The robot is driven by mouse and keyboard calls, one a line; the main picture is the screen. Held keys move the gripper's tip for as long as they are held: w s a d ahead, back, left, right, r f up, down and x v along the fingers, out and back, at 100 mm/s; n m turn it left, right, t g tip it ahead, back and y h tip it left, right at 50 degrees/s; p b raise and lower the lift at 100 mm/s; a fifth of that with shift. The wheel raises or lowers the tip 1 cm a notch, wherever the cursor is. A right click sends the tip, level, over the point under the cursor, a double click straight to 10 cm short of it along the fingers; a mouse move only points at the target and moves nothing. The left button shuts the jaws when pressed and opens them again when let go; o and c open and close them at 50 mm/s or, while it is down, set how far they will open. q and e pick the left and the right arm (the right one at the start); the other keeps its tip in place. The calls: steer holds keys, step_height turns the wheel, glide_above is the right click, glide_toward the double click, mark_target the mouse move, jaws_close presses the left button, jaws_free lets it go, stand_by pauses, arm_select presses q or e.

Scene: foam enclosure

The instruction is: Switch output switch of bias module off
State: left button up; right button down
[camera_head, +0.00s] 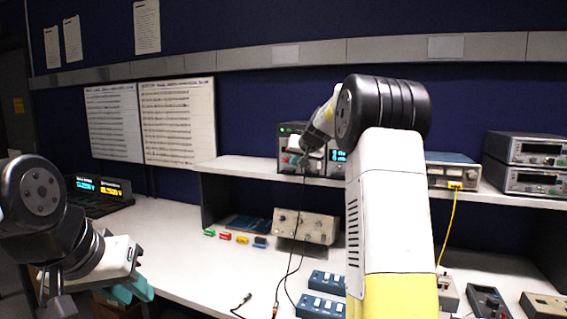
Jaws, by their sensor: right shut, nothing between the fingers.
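No label readable here marks out the bias module, and its output switch cannot be made out. A dark instrument (337,168) with a lit blue display stands on the shelf, partly covered by my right arm. My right gripper (292,159) is shut and empty, directly in front of the left part of that instrument. Whether its tips touch the front panel cannot be told. My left gripper (131,290), with teal fingertips, is low at the left by the bench's front edge, away from the instruments. Its opening is unclear.
The shelf (235,166) also holds a yellow-cabled instrument (451,171) and stacked grey instruments (526,164). Below are a beige box (306,226), small coloured connectors (242,240) and blue switch boxes (321,306). A black cable hangs beside my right gripper.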

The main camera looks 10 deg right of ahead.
steer(key=shift+s+a+r, duration=0.1)
steer(key=shift+s+a, duration=0.3)
steer(key=shift+s, duration=0.2)
steer(key=shift+s+a+r, duration=0.15)
steer(key=shift+s+a, duration=0.55)
steer(key=shift+s, duration=0.35)
steer(key=shift+s+a+r, duration=0.15)
steer(key=shift+s+a, duration=0.55)
steer(key=shift+s, duration=0.3)
steer(key=s+a+f+n+g+y, duration=0.1)
steer(key=s+a, duration=0.1)
steer(key=s, duration=0.8)
steer(key=s+a+g+y, duration=0.1)
steer(key=s+a, duration=0.2)
steer(key=s, duration=0.8)
steer(key=s+f+g, duration=0.1)
steer(key=s+f, duration=0.2)
steer(key=s, duration=0.4)
steer(key=s+a+f+n+g, duration=0.1)
steer(key=s+f, duration=0.2)
steer(key=s, duration=0.4)
steer(key=s+a+f+n+g+h, duration=0.1)
steer(key=s+f, duration=0.2)
steer(key=s, duration=0.4)
steer(key=shift+a+f, duration=0.2)
